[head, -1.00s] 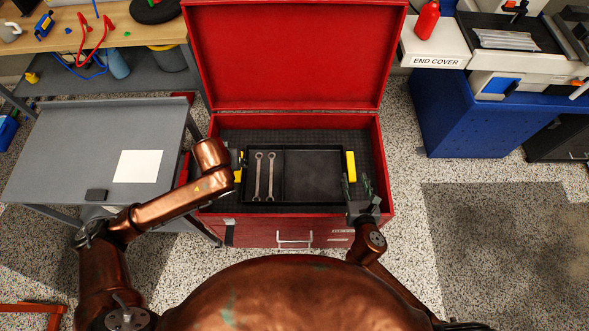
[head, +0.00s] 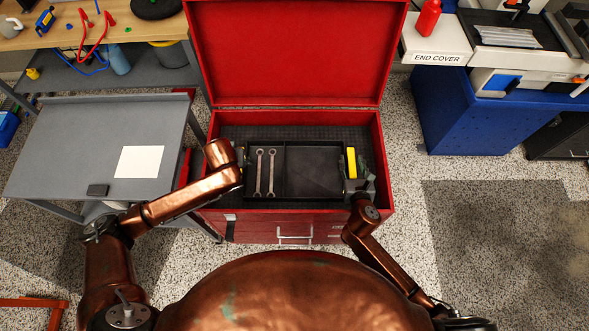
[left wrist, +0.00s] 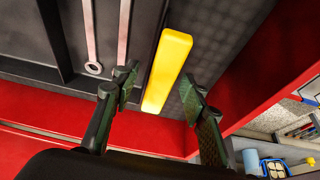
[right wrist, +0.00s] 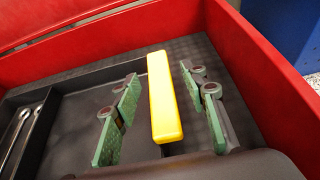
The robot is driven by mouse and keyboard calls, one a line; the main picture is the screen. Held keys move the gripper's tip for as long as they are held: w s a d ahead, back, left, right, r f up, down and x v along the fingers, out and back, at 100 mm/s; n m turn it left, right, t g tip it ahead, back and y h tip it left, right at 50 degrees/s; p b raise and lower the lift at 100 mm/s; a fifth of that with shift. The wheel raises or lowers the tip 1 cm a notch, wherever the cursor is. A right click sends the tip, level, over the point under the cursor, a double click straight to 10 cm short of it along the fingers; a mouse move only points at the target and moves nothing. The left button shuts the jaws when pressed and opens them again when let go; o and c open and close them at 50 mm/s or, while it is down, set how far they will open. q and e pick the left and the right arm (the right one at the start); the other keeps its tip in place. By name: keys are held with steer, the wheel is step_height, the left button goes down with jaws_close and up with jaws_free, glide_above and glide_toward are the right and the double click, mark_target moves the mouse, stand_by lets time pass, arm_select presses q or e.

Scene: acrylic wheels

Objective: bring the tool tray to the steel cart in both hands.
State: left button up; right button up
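The black tool tray (head: 313,175) lies inside the red tool chest, with two wrenches (head: 265,172) in its left compartment and a bare right compartment. Its right yellow handle (head: 351,163) stands between the fingers of my right gripper (right wrist: 160,85), which are open with gaps on both sides. Its left yellow handle (left wrist: 168,70) lies between the spread fingers of my left gripper (left wrist: 160,77), also apart from it. In the head view my left arm mostly hides that gripper and handle. The grey steel cart (head: 75,140) stands left of the chest.
The red chest's (head: 295,55) lid is open, and its walls surround the tray closely. A workbench (head: 125,35) is behind the cart. A blue cabinet (head: 465,120) stands at right.

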arm_select(q)
steer(key=shift+c, duration=0.5)
arm_select(e)
steer(key=shift+c, duration=0.5)
arm_select(q)
jaws_close()
arm_select(e)
jaws_close()
steer(key=shift+w, duration=0.1)
